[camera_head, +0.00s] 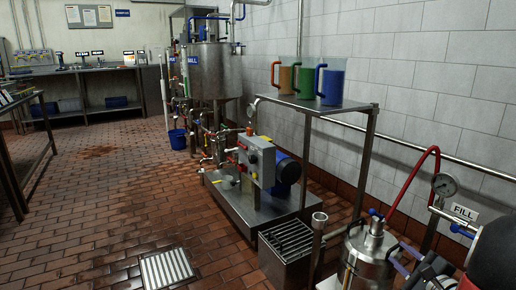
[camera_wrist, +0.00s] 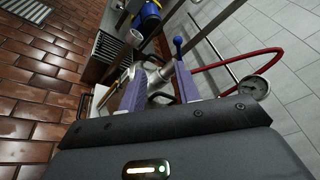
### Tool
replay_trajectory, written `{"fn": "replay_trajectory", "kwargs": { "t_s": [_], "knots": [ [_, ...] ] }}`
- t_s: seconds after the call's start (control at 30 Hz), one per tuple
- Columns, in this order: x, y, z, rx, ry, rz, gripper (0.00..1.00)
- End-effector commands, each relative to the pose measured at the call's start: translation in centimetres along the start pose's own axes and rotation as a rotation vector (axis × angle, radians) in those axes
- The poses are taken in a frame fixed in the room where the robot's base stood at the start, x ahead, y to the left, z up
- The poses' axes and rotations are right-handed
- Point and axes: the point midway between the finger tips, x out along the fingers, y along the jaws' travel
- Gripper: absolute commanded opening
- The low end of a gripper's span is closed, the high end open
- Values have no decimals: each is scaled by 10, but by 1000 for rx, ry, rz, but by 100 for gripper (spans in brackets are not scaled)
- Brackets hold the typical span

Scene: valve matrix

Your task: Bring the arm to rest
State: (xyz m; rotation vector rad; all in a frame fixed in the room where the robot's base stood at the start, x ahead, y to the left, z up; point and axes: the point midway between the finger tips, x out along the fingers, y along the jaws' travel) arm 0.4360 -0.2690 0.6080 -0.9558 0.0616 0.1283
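My gripper (camera_wrist: 158,82) shows in the wrist view with its two purple fingers spread apart. I see nothing clamped between them. In the head view my gripper (camera_head: 405,259) is at the lower right, beside a steel vessel (camera_head: 366,262), and partly cut off by the frame edge. Steel fittings and a blue-knobbed lever (camera_wrist: 178,43) lie beyond the fingers in the wrist view. Whether the fingers touch the vessel cannot be told.
A red hose (camera_head: 412,185) and a pressure gauge (camera_head: 444,185) are close by at the right wall. A steel shelf (camera_head: 330,103) with mugs, a pump skid (camera_head: 232,205) and a floor grate (camera_head: 166,268) stand leftward. The tiled floor (camera_head: 90,200) further left is largely clear.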

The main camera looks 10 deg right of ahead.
Motion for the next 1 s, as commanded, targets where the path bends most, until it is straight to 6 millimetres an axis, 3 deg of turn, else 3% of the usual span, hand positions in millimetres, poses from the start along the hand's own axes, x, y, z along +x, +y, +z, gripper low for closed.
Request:
{"fn": "replay_trajectory", "kwargs": {
  "t_s": [0.27, 0.47, 0.6, 0.7, 0.83, 1.0],
  "knots": [
    [13, 26, 66, -101, -134, 180, 32],
    [10, 63, 139, -261, -280, 406, 32],
    [-17, 108, 206, -505, -424, 660, 32],
    [-51, 137, 240, -756, -506, 847, 32],
    [-94, 154, 257, -1128, -556, 1021, 32],
    [-130, 145, 260, -1591, -534, 1100, 32]
  ]
}}
